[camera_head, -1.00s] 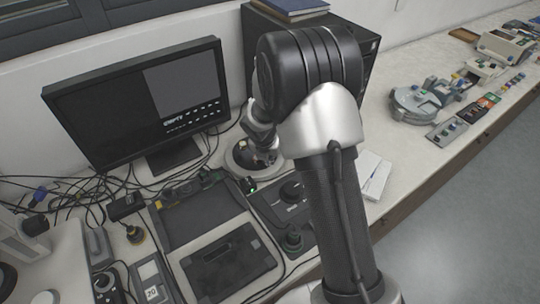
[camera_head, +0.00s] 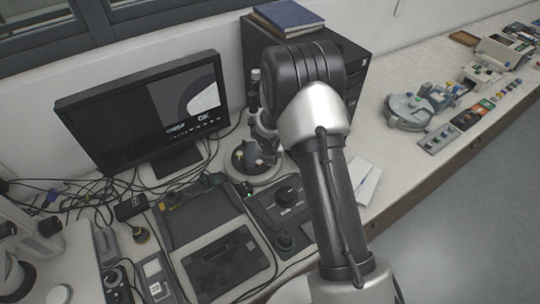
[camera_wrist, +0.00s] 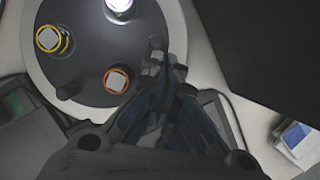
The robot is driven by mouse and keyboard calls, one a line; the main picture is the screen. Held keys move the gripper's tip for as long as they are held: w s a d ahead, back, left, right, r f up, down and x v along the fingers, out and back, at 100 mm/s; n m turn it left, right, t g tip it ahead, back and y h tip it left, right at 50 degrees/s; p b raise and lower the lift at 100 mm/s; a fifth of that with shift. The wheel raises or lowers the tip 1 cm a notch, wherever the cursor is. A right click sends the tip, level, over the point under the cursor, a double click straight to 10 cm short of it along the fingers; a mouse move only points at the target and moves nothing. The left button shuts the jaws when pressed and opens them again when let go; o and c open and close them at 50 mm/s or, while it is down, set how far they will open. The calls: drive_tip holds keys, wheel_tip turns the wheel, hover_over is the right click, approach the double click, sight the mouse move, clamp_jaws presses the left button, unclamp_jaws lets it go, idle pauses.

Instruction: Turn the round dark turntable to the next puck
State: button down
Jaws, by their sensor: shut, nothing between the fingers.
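The round dark turntable (camera_wrist: 85,70) with a pale rim fills the upper left of the wrist view. In the head view the turntable (camera_head: 243,160) sits on a pale round base between monitor and computer tower. On it are a yellow-ringed puck (camera_wrist: 52,40), an orange-ringed puck (camera_wrist: 116,79) and a brightly lit puck (camera_wrist: 120,6) at the top edge. A dark peg (camera_wrist: 64,91) stands near the lower left rim, another (camera_wrist: 156,43) near the right rim. My gripper (camera_wrist: 165,68) is shut and empty, its tips close to the right peg; contact is unclear.
The monitor (camera_head: 150,110) reads OK beside a pale round shape. A computer tower (camera_head: 350,75) with a blue book (camera_head: 288,16) stands behind my arm. A control box with a black knob (camera_head: 288,196) and a dark panel (camera_head: 225,265) lie in front. Cables crowd the left.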

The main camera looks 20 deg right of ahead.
drive_tip(key=shift+w+d+r+p, duration=0.1)
drive_tip(key=shift+w+d+p, duration=0.2)
drive_tip(key=shift+p, duration=0.4)
drive_tip(key=shift+w+d+p, duration=0.15)
drive_tip(key=shift+w+p, duration=0.1)
drive_tip(key=shift+p, duration=0.25)
